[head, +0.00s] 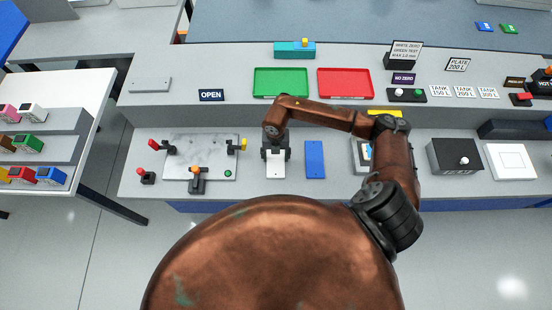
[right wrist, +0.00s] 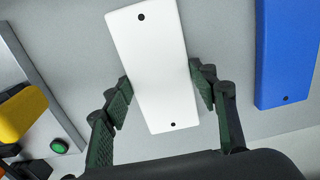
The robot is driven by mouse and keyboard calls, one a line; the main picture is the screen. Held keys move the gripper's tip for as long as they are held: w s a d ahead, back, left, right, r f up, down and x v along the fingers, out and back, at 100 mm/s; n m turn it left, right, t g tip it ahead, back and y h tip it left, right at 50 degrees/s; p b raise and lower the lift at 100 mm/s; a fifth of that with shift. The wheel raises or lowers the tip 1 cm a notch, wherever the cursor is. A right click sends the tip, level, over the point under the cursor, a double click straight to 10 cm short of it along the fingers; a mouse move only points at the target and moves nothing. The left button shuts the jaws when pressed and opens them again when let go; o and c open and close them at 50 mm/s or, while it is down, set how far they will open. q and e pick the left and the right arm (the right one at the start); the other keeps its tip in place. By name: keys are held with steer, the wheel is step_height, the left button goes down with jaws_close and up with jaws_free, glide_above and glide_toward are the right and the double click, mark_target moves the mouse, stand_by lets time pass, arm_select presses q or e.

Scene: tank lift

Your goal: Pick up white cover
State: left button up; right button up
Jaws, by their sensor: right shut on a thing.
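The white cover (head: 276,164) is a flat white plate on the grey bench, left of a blue plate. In the right wrist view the white cover (right wrist: 152,62) lies between the fingers of my right gripper (right wrist: 165,98), with a dark hole near each end. The fingers touch or nearly touch its long edges, and my right gripper (head: 275,155) is shut on it from above. In the head view the gripper hides the cover's far part. I cannot tell whether the cover is off the bench. My left gripper is not in view.
The blue plate (head: 315,160) lies just right of the white cover. A marbled plate (head: 215,150) with clamps stands to the left. A green tray (head: 281,82) and a red tray (head: 345,83) lie behind. A dark box (head: 455,157) sits further right.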

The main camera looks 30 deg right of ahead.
steer(key=c, duration=0.7)
steer(key=shift+r, duration=0.15)
